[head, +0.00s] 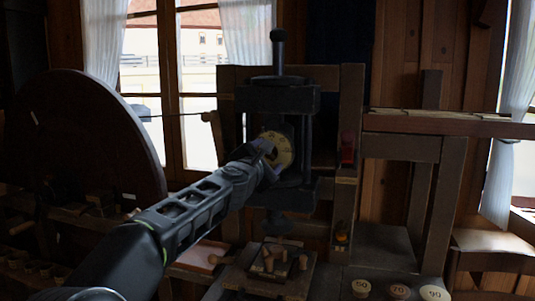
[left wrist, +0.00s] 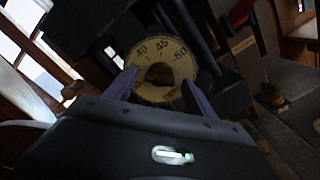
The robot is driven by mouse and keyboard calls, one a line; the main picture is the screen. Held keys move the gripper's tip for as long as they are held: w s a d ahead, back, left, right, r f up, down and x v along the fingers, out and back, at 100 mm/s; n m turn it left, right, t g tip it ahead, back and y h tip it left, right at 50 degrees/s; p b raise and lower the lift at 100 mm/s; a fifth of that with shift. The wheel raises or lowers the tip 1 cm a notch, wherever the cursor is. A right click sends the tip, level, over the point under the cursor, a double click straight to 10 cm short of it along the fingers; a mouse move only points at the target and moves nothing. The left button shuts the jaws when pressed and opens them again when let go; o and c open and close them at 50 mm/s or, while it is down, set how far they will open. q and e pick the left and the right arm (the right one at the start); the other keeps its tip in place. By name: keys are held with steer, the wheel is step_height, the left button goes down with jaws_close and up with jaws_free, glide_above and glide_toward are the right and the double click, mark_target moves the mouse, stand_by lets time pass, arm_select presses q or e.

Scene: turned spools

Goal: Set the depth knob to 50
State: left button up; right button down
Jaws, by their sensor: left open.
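The depth knob's round cream dial (head: 279,149) is on the front of a dark upright press (head: 278,98). In the left wrist view, the dial (left wrist: 165,52) shows the marks 40, 45 and 50 along its upper part, with a dark grip at its middle. I cannot tell which mark is the set one. My left gripper (head: 266,151) is at the dial, its fingers open. In the left wrist view, the gripper (left wrist: 160,92) has one finger on each side of the dial's lower part; contact is not clear. The lower dial is hidden. My right gripper is not in view.
A large dark wheel (head: 85,135) stands at the left. Below the press is a wooden board (head: 270,287) with several pegs. Numbered round pieces, including one marked 70 (head: 398,291), sit at the front right. A red item (head: 347,148) is on the frame right of the press.

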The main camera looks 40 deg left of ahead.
arm_select(q)
steer(key=shift+w+a, duration=0.1)
steer(key=shift+w, duration=0.15)
steer(key=c, duration=1.4)
